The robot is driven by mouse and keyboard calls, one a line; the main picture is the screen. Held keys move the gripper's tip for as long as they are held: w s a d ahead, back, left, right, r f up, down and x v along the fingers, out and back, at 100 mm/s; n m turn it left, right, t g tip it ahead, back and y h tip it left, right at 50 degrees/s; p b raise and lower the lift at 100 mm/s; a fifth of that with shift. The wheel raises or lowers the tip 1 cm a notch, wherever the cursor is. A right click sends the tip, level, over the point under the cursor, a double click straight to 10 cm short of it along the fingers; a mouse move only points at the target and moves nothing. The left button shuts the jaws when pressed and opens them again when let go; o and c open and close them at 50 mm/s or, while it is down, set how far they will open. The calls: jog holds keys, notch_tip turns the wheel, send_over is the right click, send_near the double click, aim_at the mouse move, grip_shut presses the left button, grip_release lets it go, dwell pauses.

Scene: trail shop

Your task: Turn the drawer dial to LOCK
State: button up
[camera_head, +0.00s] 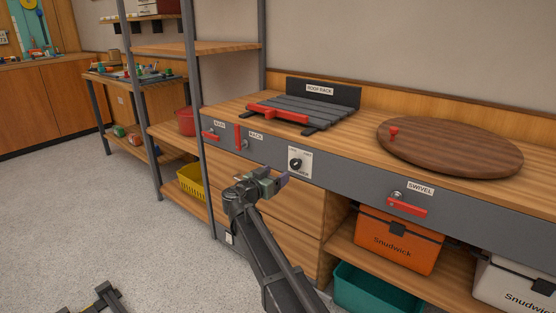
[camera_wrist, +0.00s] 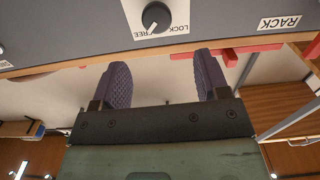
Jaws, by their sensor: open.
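The drawer dial (camera_head: 295,164) is a round black knob on a white plate on the grey front panel of the workbench. In the wrist view the dial (camera_wrist: 156,16) is near the top edge, with LOCK and FREE printed on its plate. A pale mark on the knob appears to point towards FREE. My gripper (camera_head: 274,181) is just in front of and below the dial, apart from it. In the wrist view my gripper (camera_wrist: 163,75) has its two purple fingers spread with nothing between them. Drawer fronts (camera_head: 285,205) lie below the panel.
A red handle (camera_head: 407,204) by the SWIVEL label and a red bar (camera_head: 238,136) by the RACK label stick out of the panel. A round wooden board (camera_head: 455,148) and roof rack (camera_head: 315,108) are on top. A grey shelf post (camera_head: 197,130) stands left.

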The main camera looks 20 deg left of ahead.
aim_at(294, 164)
jog(key=x, duration=1.1)
jog(key=shift+s+d, duration=0.1)
jog(key=shift+d, duration=0.05)
jog(key=c, duration=0.9)
